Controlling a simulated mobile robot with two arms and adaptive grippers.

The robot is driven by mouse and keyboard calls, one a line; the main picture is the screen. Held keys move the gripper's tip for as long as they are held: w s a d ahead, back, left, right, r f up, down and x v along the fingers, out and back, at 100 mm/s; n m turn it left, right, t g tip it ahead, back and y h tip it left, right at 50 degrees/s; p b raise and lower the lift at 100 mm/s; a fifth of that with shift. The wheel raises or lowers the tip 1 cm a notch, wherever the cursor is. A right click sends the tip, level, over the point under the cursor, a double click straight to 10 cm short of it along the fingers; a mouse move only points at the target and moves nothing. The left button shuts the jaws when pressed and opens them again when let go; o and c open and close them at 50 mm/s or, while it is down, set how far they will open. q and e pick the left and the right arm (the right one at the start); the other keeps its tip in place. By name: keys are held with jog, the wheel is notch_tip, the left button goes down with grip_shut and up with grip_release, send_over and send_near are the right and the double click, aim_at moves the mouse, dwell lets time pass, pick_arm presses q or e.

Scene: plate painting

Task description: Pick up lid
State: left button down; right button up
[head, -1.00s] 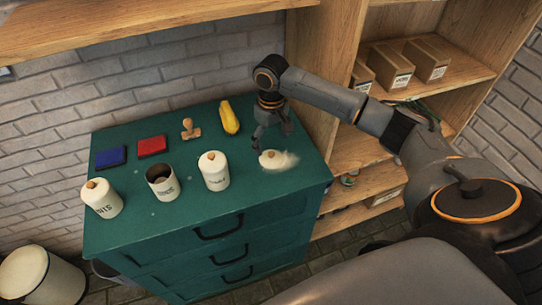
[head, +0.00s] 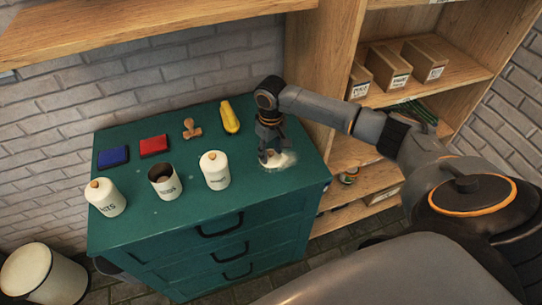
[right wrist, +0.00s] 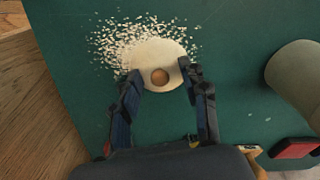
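The lid (right wrist: 160,52) is a pale round disc with a brown wooden knob in its middle. It lies on the teal cabinet top among spilled white grains. In the head view, my right gripper (head: 271,158) is down at the lid and hides much of it. In the right wrist view, the right gripper's fingers (right wrist: 161,77) are apart, with their tips over the near edge of the lid on either side of the knob. Contact with the lid cannot be told. An open canister (head: 164,186) without a lid stands to the left. My left gripper is out of view.
Two lidded white canisters (head: 215,174) (head: 107,202) stand beside the open one. A blue pad (head: 112,157), a red pad (head: 153,146), a wooden stamp (head: 191,130) and a yellow object (head: 230,117) lie at the back. A wooden shelf (head: 365,155) borders the right side.

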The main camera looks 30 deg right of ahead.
jog(key=shift+s+f, duration=0.2)
jog(key=shift+f, duration=0.05)
jog(key=shift+c, duration=0.2)
